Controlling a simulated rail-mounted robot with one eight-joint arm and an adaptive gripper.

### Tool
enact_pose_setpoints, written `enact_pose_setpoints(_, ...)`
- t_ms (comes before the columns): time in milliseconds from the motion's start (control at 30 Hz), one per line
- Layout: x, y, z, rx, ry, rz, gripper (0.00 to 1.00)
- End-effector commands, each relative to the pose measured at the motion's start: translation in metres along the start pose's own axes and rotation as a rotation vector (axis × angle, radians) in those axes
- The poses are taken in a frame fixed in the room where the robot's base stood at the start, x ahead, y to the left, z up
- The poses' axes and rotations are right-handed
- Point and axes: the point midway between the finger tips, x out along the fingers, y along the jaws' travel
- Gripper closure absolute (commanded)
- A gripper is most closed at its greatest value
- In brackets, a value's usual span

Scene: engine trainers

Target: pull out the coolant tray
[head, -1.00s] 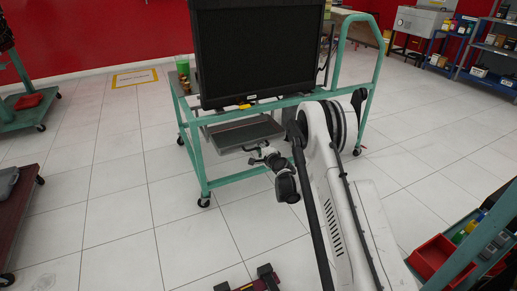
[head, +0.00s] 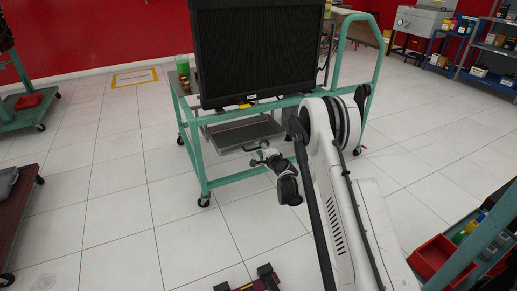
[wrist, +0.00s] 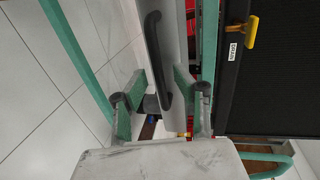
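The coolant tray (head: 238,134) is a flat grey tray under the dark radiator, in the green trolley frame. In the wrist view its grey front (wrist: 172,35) carries a black bar handle (wrist: 154,60). My gripper (wrist: 160,104) is open, with one finger on each side of the handle's lower part. I cannot tell whether a finger touches it. In the head view my gripper (head: 262,154) is at the tray's front edge, small and partly hidden by my wrist.
The black radiator (head: 257,50) stands above the tray, with a yellow drain tap (wrist: 251,32) near my gripper. Green trolley rails (head: 235,177) run close by. A red bin (head: 436,256) is at lower right. The floor in front is mostly clear.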

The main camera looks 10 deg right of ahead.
Motion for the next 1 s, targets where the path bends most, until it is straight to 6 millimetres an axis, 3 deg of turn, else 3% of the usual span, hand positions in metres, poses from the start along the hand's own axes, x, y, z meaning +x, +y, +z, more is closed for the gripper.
enact_pose_setpoints(300, -0.064, -0.001, -0.001, 0.001, 0.002, 0.0, 0.72)
enact_pose_setpoints(500, -0.092, 0.0, 0.0, 0.0, 0.001, 0.0, 0.72)
enact_pose_setpoints(700, -0.103, 0.0, 0.0, 0.001, 0.001, 0.0, 0.72)
enact_pose_setpoints(1000, -0.104, 0.0, 0.0, 0.001, 0.001, 0.0, 0.72)
